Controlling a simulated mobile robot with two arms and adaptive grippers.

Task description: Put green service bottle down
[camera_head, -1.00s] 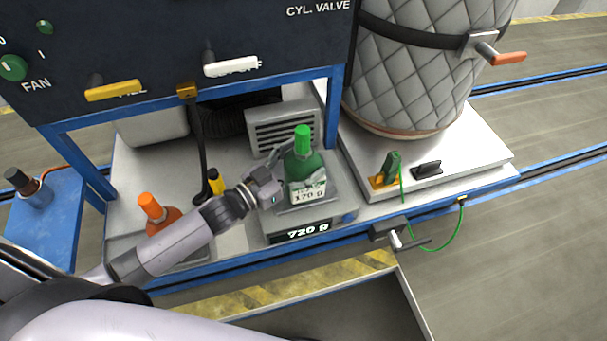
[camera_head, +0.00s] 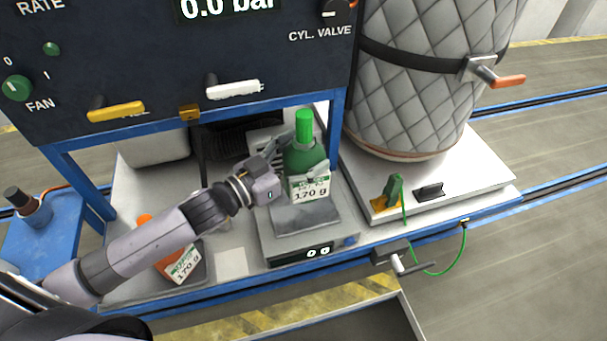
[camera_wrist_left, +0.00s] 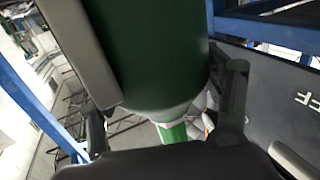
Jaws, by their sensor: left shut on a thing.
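The green service bottle (camera_head: 305,160) has a bright green cap and a white "170 g" label. It stands upright in my left gripper (camera_head: 300,157), which is shut on it from the left. In the head view it is over the scale (camera_head: 300,222), whose display reads 0, and its base appears raised above the plate. In the left wrist view the bottle (camera_wrist_left: 150,55) fills the space between the fingers (camera_wrist_left: 165,95). My right gripper is not in view.
An orange-capped bottle (camera_head: 178,262) with a "170 g" label stands left of the scale, partly behind my left arm. The dark control panel (camera_head: 150,60) overhangs the shelf. A quilted cylinder (camera_head: 420,80) stands at right on a white plate. A green clip (camera_head: 394,188) with a cable is near it.

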